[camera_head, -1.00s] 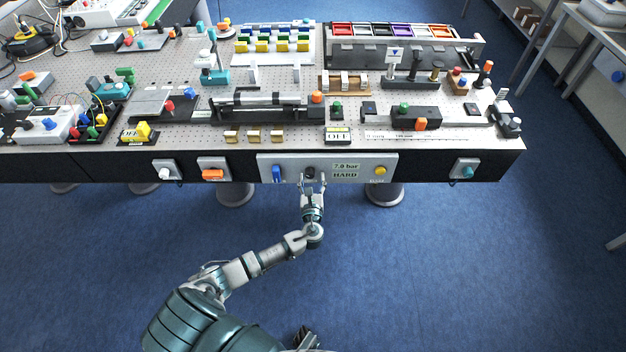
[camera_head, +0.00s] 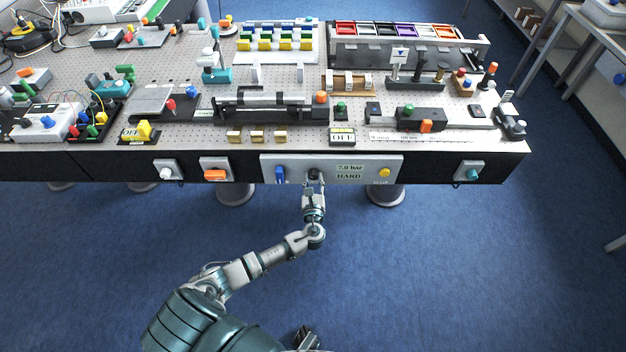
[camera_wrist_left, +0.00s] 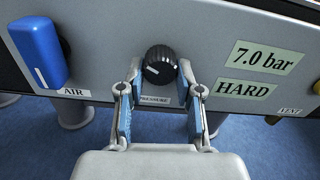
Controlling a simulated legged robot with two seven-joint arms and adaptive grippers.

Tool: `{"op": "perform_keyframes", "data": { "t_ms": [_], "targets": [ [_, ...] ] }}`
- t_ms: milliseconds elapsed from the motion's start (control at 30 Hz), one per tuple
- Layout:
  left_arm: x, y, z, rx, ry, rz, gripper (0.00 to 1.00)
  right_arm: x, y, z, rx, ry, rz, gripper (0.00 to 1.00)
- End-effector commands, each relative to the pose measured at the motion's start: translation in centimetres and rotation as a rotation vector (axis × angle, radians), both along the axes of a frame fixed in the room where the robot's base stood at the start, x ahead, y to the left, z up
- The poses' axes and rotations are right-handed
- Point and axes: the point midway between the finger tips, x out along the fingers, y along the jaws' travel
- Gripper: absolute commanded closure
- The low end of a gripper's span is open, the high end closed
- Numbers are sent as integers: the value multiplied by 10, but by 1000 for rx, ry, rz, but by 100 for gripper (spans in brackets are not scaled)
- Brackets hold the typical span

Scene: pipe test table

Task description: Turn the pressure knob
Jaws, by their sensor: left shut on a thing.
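The pressure knob (camera_wrist_left: 160,65) is a round black dial with a white mark, on the grey front panel (camera_wrist_left: 215,40) above a PRESSURE label. In the head view the knob (camera_head: 314,174) is small and partly hidden by my left gripper (camera_head: 314,184). In the left wrist view my left gripper (camera_wrist_left: 159,76) has one blue-padded finger on each side of the knob, shut on it. The display (camera_wrist_left: 266,58) reads 7.0 bar, with HARD below it. A dark part at the bottom edge of the head view may be my right gripper; its jaws are unclear.
A blue AIR lever (camera_wrist_left: 38,50) is left of the knob, and a yellow VENT knob (camera_head: 384,172) is to the right. An orange switch (camera_head: 215,174) is farther left. The crowded tabletop lies above the panel; the floor in front is clear.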

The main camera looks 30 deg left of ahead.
Motion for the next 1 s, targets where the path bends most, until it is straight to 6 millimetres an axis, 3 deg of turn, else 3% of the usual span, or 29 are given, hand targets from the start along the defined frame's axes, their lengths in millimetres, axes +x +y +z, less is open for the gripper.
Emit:
{"op": "perform_keyframes", "data": {
  "t_ms": [333,1000],
  "targets": [
    [-1,1,-1,-180,-110,7,100,11,3,10,4,-9,-1,60],
    [-1,3,0,-586,-359,12,100,31,6,59,6,-30,-7,60]
  ]
}}
